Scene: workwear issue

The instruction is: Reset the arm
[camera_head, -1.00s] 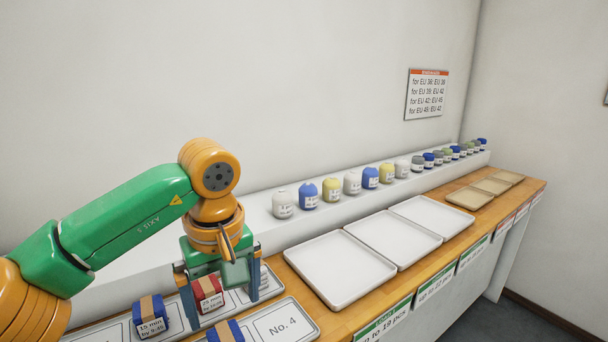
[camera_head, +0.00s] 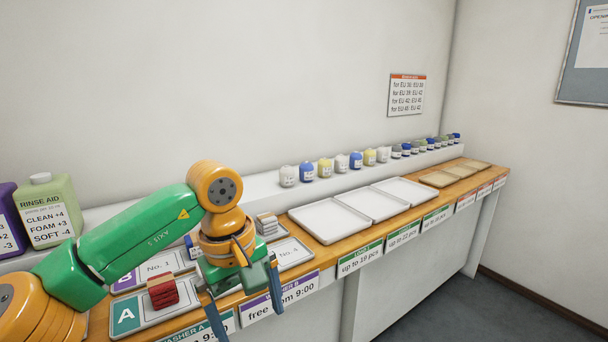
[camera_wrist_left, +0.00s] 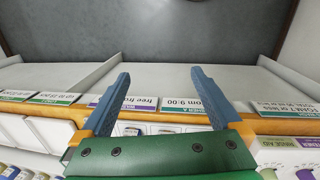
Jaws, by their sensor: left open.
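My left arm comes in from the left in the head view, and its gripper (camera_head: 246,305) hangs at the front edge of the wooden counter (camera_head: 335,252). Its two blue fingers are spread apart. In the left wrist view the gripper (camera_wrist_left: 160,95) shows open fingers with nothing between them, over the counter's front labels and the grey surface beyond. My right arm is not in view.
A red bundle (camera_head: 162,292) lies on the plate marked A (camera_head: 126,318). A rinse aid bottle (camera_head: 47,210) stands at far left. The floor (camera_head: 430,315) in front is clear.

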